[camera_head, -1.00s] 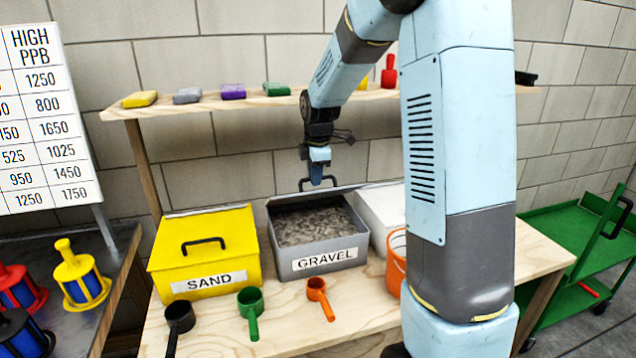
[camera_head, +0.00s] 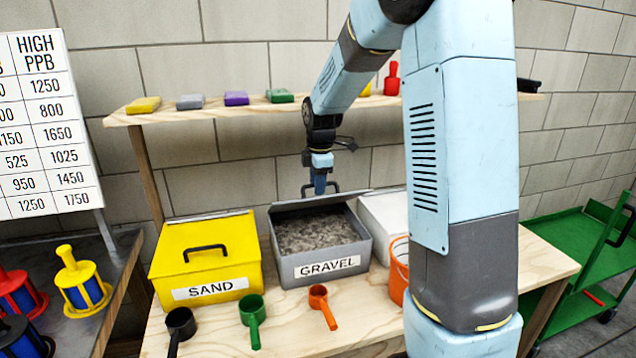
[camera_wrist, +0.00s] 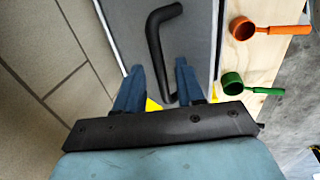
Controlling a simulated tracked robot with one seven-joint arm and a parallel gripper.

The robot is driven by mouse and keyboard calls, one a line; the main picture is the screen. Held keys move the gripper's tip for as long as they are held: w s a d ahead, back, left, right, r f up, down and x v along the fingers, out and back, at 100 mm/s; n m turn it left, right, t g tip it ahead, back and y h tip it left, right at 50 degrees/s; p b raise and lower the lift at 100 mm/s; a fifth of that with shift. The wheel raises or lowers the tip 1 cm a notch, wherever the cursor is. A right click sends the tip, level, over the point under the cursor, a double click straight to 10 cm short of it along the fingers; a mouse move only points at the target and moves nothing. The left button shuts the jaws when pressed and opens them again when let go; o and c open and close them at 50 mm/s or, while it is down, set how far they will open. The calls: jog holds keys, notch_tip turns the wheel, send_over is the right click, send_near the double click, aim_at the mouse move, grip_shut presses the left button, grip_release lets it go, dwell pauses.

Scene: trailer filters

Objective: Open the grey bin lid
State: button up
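The grey bin (camera_head: 328,261), labelled GRAVEL, stands on the wooden bench with its top open and grey gravel showing inside. Its grey lid (camera_head: 322,200) is raised and tilted back at the rear of the bin. The lid's black handle (camera_head: 335,187) is at the back, beside my gripper (camera_head: 320,184). In the wrist view, the lid (camera_wrist: 120,30) lies ahead of my gripper (camera_wrist: 157,68). The two blue fingers are apart, with part of the black handle (camera_wrist: 153,40) between and beyond them. I cannot tell whether a finger touches it.
The closed yellow SAND bin (camera_head: 207,252) is left of the grey bin, and a white bin (camera_head: 385,218) is right. Green (camera_head: 252,315), orange (camera_head: 321,300) and black scoops (camera_head: 180,325) lie in front. An orange bucket (camera_head: 398,272) stands at right. A shelf (camera_head: 200,112) runs behind.

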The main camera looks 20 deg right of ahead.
notch_tip(320, 180, up, 13)
jog(key=s, duration=0.2)
jog(key=shift+s+r, duration=0.15)
jog(key=shift+s, duration=0.15)
jog(key=shift+c, duration=0.2)
